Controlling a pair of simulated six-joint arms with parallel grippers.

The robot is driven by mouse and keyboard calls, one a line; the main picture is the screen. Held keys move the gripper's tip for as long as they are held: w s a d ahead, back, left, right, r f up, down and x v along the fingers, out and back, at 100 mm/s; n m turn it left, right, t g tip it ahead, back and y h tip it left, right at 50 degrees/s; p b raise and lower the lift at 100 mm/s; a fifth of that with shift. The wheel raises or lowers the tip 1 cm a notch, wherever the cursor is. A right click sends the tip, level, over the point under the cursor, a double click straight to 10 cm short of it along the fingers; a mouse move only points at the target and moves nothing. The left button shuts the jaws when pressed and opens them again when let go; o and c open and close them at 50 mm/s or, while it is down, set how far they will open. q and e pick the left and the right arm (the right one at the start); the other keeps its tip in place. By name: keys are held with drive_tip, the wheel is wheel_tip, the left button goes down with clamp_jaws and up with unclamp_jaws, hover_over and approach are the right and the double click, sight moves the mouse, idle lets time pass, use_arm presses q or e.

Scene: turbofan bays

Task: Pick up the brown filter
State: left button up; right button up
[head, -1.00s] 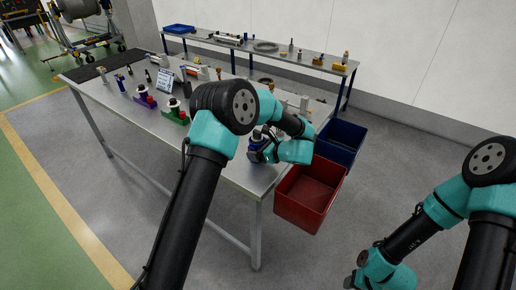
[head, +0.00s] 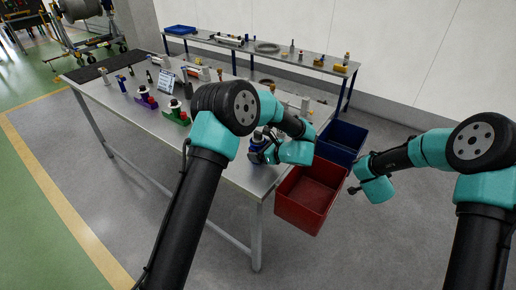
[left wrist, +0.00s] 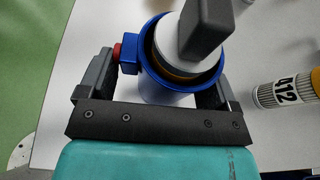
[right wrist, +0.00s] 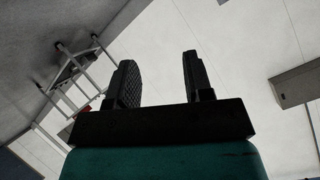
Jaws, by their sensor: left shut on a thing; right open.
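My left gripper (head: 262,150) is shut on a blue cylindrical housing (left wrist: 168,90) at the table's near right end. The housing has a red knob (left wrist: 117,51) on its left side. Inside its open top sit a pale cylinder and a brownish band (left wrist: 181,76), with a dark grey block (left wrist: 207,22) over them. I cannot tell whether the brownish part is the brown filter, and I see no other clear brown filter. My right gripper (right wrist: 155,75) is open and empty, off the table to the right; its arm also shows in the head view (head: 375,188).
A red bin (head: 306,205) and a blue bin (head: 342,140) stand at the table's right end. Purple and green stands (head: 175,113) are on the metal table (head: 125,100). A back bench (head: 225,47) holds small parts.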

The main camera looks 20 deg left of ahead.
drive_tip(key=w+a+r+m+h, duration=0.2)
drive_tip(key=w+r+m+h, duration=0.4)
drive_tip(key=r, duration=0.4)
wheel_tip(320, 180, up, 16)
drive_tip(key=r+m+g+y, duration=0.1)
drive_tip(key=m+g+y, duration=0.5)
drive_tip(key=g+y, duration=0.45)
hover_over(258, 133)
drive_tip(key=g+h, duration=0.1)
drive_tip(key=g, duration=0.1)
drive_tip(key=shift+f+t, duration=0.25)
drive_tip(key=shift+f, duration=0.05)
wheel_tip(258, 133, down, 6)
drive_tip(key=shift+w+r, duration=0.1)
drive_tip(key=shift+f, duration=0.5)
drive_tip(key=shift+f, duration=0.1)
